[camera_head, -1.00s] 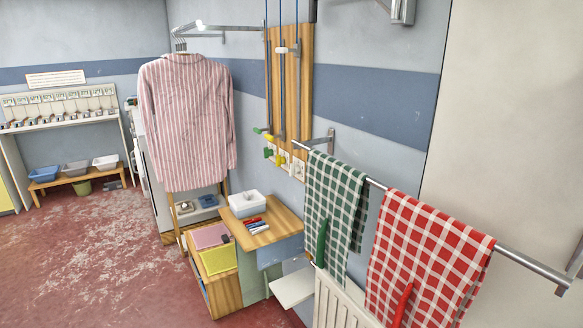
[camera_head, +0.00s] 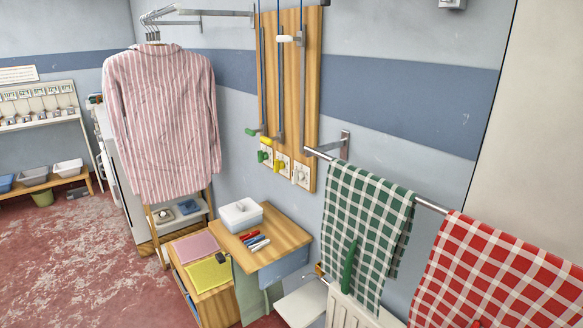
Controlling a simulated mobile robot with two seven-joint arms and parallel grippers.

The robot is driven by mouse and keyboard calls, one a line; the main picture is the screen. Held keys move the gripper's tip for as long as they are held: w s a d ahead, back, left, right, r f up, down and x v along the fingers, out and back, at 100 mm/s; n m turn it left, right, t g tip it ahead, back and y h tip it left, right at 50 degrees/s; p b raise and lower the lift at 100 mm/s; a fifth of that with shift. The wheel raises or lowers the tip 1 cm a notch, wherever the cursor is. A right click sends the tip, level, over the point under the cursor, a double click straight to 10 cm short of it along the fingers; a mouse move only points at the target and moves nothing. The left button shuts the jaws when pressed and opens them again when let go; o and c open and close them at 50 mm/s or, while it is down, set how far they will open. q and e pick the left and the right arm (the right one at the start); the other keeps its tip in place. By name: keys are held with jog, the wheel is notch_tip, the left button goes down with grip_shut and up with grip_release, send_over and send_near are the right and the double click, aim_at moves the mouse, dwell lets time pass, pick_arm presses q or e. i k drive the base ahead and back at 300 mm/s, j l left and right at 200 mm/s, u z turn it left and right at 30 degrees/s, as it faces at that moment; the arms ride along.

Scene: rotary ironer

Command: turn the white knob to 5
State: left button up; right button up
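A white knob (camera_head: 299,174) sits on a light plate at the lower right of the wooden wall board (camera_head: 307,95). A yellow knob (camera_head: 281,163) and a green knob (camera_head: 263,154) are beside it to the left. The white knob's scale and setting are too small to read. Blue rods run down the board, and handles in white (camera_head: 289,38), green and yellow are by them. Neither of my grippers is in view.
A small wooden table (camera_head: 283,247) with a white box (camera_head: 240,213) and markers stands below the board. A rail with a green checked towel (camera_head: 365,225) and a red checked towel (camera_head: 500,280) juts in on the right. A striped shirt (camera_head: 162,120) hangs left. Red floor is open at lower left.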

aim_at(296, 176)
jog(key=i+j+z, duration=0.1)
jog(key=i+j, duration=0.3)
jog(key=j, duration=0.25)
jog(key=i+j+z, duration=0.25)
jog(key=i+j, duration=0.15)
jog(key=j, duration=0.25)
jog(key=i+j, duration=0.15)
jog(key=j, duration=0.2)
jog(key=i+j+z, duration=0.15)
jog(key=j, duration=0.25)
jog(key=i+j+z, duration=0.1)
jog(key=j, duration=0.25)
jog(key=i, duration=0.05)
